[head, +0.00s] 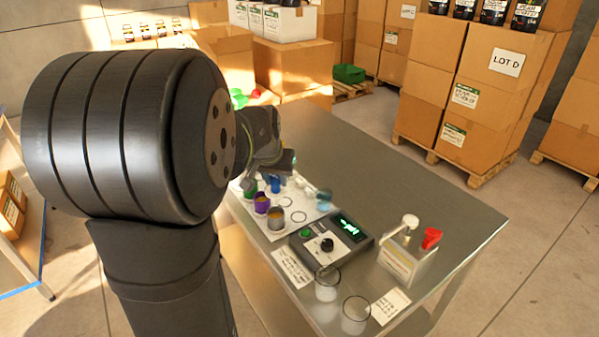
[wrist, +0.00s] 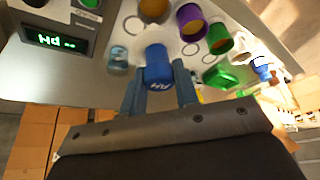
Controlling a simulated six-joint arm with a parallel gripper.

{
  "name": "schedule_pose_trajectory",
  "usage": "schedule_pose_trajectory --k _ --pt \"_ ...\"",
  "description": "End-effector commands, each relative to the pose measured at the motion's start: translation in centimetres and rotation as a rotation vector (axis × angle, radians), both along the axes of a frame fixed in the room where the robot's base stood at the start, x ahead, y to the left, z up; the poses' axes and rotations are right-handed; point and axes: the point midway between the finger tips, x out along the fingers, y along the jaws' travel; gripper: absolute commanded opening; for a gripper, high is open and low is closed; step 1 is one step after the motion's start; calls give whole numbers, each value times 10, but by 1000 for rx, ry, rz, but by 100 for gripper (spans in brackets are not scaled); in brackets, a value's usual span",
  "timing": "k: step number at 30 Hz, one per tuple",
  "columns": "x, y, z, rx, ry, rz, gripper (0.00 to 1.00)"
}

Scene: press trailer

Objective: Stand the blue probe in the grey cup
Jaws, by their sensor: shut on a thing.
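The blue probe (wrist: 158,66) shows its labelled blue top between the two fingers of my gripper (wrist: 160,92) in the wrist view. My gripper is shut on it. The probe's lower end is hidden in that view. In the head view my gripper (head: 284,166) is over the white mat, with the blue probe (head: 275,185) below it. The grey cup (head: 276,222) stands on the mat nearer the meter and holds something orange-yellow. It also shows, cut off, at the top of the wrist view (wrist: 153,10).
A purple cup (head: 262,204) stands beside the grey cup. A green cup (wrist: 218,40) and a clear glass (wrist: 118,57) are near the probe. The table's right side is clear.

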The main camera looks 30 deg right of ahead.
Motion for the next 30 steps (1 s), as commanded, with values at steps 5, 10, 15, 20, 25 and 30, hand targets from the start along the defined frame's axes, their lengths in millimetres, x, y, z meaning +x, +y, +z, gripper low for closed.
schedule_pose_trajectory --k 5,10,15,20,25,30 --pt "2 5 -7 0 0 -1 4" --pt "2 5 -24 1 1 0 4" --pt "2 5 -42 0 1 1 4" --pt "2 5 -53 0 0 1 4" --pt "2 4 -58 -1 -2 1 4" --pt "2 4 -59 -1 -2 0 4"
